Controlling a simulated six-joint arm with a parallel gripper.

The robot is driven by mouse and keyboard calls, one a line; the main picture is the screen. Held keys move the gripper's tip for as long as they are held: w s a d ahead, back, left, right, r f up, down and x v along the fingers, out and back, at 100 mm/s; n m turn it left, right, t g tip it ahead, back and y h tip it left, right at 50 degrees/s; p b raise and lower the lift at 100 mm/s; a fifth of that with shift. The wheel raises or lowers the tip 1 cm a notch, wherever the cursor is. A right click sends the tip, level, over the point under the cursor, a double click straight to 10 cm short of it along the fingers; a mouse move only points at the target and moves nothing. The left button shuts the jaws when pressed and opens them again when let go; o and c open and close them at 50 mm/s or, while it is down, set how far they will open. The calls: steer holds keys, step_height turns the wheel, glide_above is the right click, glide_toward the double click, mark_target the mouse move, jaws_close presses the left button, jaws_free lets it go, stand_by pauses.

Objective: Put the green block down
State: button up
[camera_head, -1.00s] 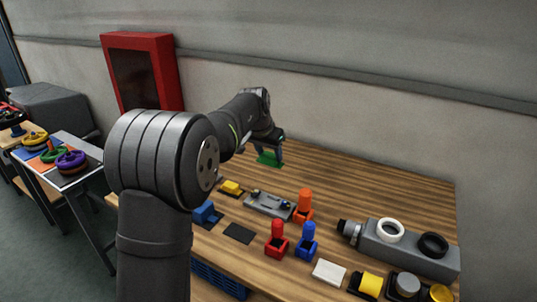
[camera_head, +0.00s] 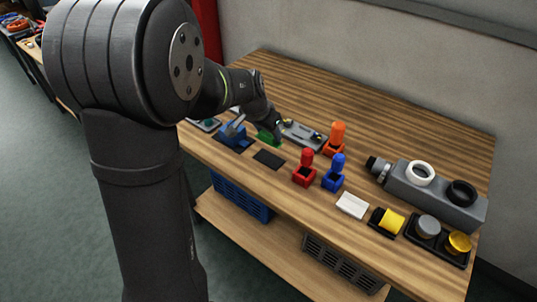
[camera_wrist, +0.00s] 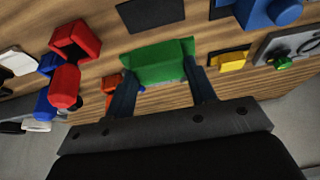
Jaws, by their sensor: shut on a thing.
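The green block (camera_head: 265,138) is in my gripper (camera_head: 270,128), near the front left of the wooden table. In the wrist view the green block (camera_wrist: 160,62) spans the gap between the two fingers of my gripper (camera_wrist: 162,78), which is shut on it. A bare black mat (camera_head: 269,159) lies just in front of the block; it also shows in the wrist view (camera_wrist: 150,12). The gap between block and table top is hard to judge. My wrist hides part of the block in the head view.
A blue block (camera_head: 234,131) sits left of my gripper. A yellow block (camera_wrist: 232,62) and a grey plate (camera_head: 303,134) are close by. Red (camera_head: 304,172), blue (camera_head: 334,177) and orange (camera_head: 335,142) pieces stand right. The back of the table (camera_head: 330,85) is clear.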

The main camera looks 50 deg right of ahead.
step_height(320, 180, down, 8)
steer(key=shift+f, duration=0.1)
stand_by(0.4)
steer(key=o, duration=1.1)
steer(key=shift+f, duration=0.1)
steer(key=shift+r, duration=0.45)
steer(key=v, duration=1.1)
steer(key=shift+a+r, duration=0.15)
steer(key=shift+r, duration=0.05)
